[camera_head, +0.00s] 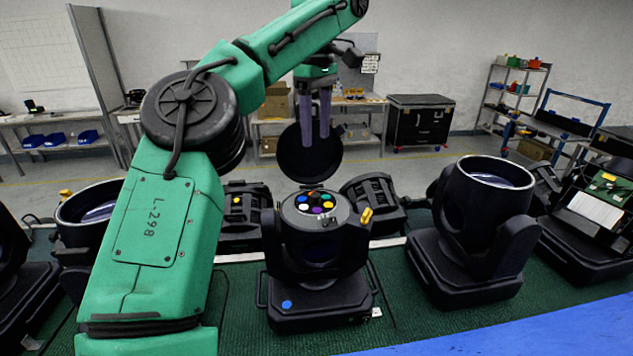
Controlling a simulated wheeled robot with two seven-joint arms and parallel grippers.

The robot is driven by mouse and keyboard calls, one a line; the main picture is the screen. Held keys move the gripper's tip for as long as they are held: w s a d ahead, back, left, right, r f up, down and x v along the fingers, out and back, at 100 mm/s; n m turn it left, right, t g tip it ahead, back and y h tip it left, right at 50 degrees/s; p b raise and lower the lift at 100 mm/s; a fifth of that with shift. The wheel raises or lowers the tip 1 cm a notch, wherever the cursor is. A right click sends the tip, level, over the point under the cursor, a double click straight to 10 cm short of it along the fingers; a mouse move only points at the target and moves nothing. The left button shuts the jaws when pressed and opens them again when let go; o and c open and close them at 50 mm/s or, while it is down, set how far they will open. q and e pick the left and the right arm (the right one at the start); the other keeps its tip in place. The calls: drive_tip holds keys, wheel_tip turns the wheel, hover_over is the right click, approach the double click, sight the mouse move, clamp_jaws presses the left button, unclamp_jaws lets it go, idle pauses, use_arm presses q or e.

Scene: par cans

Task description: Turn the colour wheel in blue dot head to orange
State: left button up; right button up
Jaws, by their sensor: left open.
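The blue dot head (318,245) is a black moving-head light standing upright on the green mat, with a blue dot on the front left of its base. Its top is open and shows the colour wheel (315,204), a disc with several coloured filters: red, orange, yellow, purple, green, blue and white. Which filter is in the working position I cannot tell. A round black lid (308,153) stands tilted up behind the wheel. My right gripper is out of view.
Another head (478,225) with an open round lens stands to the right, and one (88,212) is partly behind my left arm. A yellow clip-like part (366,216) sits at the blue dot head's right side. A blue strip (540,335) runs along the front right.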

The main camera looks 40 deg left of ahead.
sight(315, 194)
use_arm(q)
drive_tip(key=f, duration=1.2)
drive_tip(key=shift+s+f, duration=0.25)
drive_tip(key=shift+s, duration=0.05)
drive_tip(key=shift+d+f, duration=0.1)
drive_tip(key=shift+f, duration=0.3)
drive_tip(key=shift+s+d, duration=0.2)
drive_tip(key=shift+s, duration=0.1)
drive_tip(key=shift+w+a+f, duration=0.1)
clamp_jaws()
